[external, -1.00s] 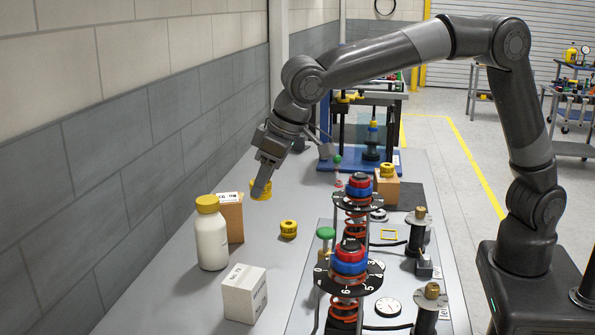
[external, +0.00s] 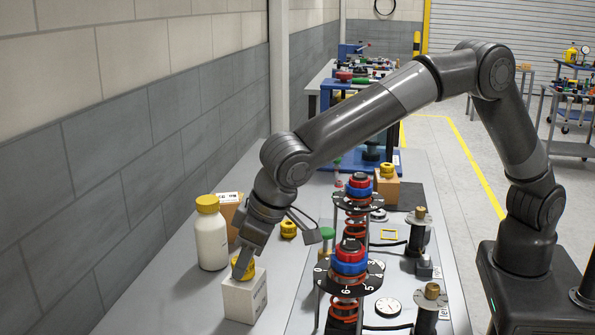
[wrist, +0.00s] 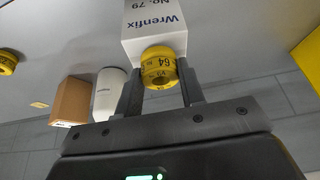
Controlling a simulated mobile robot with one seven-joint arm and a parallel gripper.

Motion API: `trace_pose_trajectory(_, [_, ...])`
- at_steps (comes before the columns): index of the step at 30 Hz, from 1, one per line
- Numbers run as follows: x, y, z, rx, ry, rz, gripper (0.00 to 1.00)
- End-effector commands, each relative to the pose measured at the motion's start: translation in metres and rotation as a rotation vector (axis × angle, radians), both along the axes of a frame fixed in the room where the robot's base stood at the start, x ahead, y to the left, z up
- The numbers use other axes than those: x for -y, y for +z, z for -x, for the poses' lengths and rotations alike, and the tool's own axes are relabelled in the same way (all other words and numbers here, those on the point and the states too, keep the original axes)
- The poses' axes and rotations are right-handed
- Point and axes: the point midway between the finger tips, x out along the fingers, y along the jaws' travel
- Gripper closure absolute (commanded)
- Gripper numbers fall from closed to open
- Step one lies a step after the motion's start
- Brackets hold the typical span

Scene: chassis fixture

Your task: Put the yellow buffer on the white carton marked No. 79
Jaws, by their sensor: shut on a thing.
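My gripper (external: 243,268) is shut on a yellow buffer (external: 249,267), a short ribbed ring. In the wrist view the buffer (wrist: 160,68) sits between the two fingers (wrist: 161,85) and shows the number 64. The white carton (external: 245,300) stands on the bench below; in the wrist view the carton (wrist: 157,22) reads "Wrenfix No. 79". The buffer is at the carton's top, seemingly over it. I cannot tell whether they touch. The fingers hide part of the buffer and the carton's top.
A white bottle with a yellow lid (external: 210,235) and a brown box (external: 231,207) stand close behind. Another yellow buffer (external: 288,229) lies on the bench, and one (external: 387,171) sits on a brown block (external: 387,190). Spring stands (external: 350,262) rise to the right.

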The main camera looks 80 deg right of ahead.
Motion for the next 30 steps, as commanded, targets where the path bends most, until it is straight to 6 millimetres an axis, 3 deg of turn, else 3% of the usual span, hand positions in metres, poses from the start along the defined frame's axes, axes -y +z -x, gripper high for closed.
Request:
trace_pose_trajectory(11, [0.000,-0.005,0.000,0.002,0.000,-0.001,0.90])
trace_pose_trajectory(12, [0.000,-0.004,0.000,0.002,0.001,-0.002,0.61])
trace_pose_trajectory(19, [0.000,-0.004,0.000,0.002,0.000,-0.002,0.42])
trace_pose_trajectory(26, [0.000,-0.003,0.000,0.002,0.000,-0.002,0.42])
trace_pose_trajectory(30, [0.000,0.007,0.003,0.003,0.000,-0.003,0.42])
